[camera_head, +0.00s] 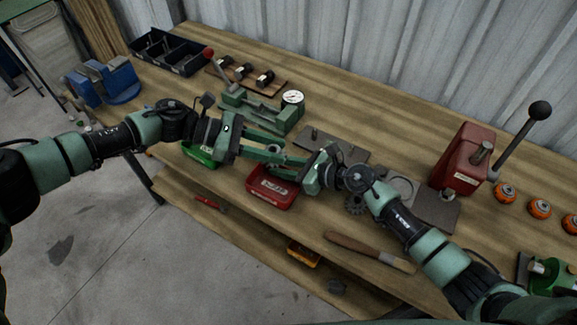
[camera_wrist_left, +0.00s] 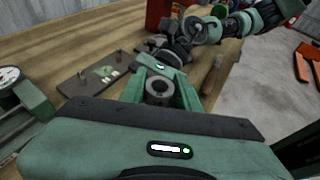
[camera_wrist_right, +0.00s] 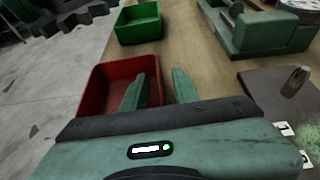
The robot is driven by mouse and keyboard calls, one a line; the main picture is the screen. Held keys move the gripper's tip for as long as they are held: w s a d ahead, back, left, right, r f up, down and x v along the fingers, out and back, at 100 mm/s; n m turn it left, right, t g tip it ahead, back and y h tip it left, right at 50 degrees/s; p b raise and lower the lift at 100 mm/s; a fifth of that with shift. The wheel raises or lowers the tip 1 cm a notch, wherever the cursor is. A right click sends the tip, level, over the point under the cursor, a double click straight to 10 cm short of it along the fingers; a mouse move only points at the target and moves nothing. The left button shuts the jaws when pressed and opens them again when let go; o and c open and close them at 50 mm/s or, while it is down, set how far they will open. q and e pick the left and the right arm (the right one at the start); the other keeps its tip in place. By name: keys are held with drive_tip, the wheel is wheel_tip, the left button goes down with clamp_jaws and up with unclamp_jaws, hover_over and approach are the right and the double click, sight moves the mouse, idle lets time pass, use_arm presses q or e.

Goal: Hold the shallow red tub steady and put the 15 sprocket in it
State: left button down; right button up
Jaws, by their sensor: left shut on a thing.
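The shallow red tub (camera_head: 268,195) sits at the front edge of the bench, with a label on its front. It also shows in the right wrist view (camera_wrist_right: 97,88), where the visible part of its inside looks empty. My left gripper (camera_head: 284,158) is above the tub's far side, shut on a small grey sprocket (camera_wrist_left: 160,87) with a round hole; its number cannot be read. I cannot tell whether the fingers touch the wall.
A green tub (camera_head: 200,154) stands left of the red one. A green fixture with dial (camera_head: 262,110) stands behind, a red press (camera_head: 463,160) at right. The two arms are close together.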

drive_tip(key=shift+c, duration=0.3)
clamp_jaws()
idle(1.2)
